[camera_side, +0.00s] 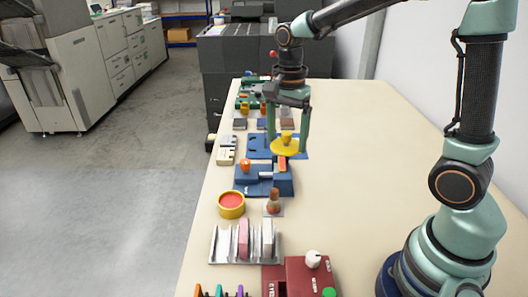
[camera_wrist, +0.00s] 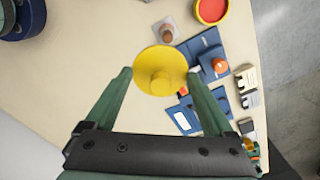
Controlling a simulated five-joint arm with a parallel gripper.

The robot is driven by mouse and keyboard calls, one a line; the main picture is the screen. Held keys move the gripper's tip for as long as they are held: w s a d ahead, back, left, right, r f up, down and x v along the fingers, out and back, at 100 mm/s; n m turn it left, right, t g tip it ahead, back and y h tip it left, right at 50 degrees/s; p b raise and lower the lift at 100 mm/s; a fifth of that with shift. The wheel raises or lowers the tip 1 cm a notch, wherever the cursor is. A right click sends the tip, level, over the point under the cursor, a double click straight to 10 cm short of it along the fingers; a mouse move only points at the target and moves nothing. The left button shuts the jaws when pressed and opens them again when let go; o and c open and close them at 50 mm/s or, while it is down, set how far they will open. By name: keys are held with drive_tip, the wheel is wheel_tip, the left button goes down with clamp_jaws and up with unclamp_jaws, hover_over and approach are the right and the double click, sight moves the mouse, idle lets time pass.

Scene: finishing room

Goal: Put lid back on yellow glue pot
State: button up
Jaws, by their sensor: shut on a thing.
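My gripper (camera_side: 287,150) is shut on the yellow lid (camera_side: 285,150), a round disc with a knob on top. The wrist view also shows the lid (camera_wrist: 160,84) between the two green fingertips (camera_wrist: 159,74), knob towards the camera. The lid looks level and appears held above the table. The yellow glue pot (camera_side: 231,211) stands open near the table's left edge, with red-orange inside. It is nearer the side camera than the lid, and the two are apart. In the wrist view the pot (camera_wrist: 211,22) is at the top edge, partly cut off.
A blue fixture (camera_side: 262,186) with an orange knob stands between lid and pot. A metal rack (camera_side: 224,246) and a dark red box (camera_side: 300,275) lie nearer the camera. The table's right side is largely clear.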

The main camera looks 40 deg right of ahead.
drive_tip(key=w+a+f+n, duration=0.4)
drive_tip(key=w+a+f, duration=0.45)
drive_tip(key=a, duration=0.25)
drive_tip(key=shift+d+f, duration=0.1)
drive_tip(key=shift+f, duration=2.6)
drive_tip(key=shift+f, duration=0.15)
drive_tip(key=o, duration=1.1)
drive_tip(key=shift+c, duration=0.2)
wheel_tip(320, 180, up, 7)
idle(0.4)
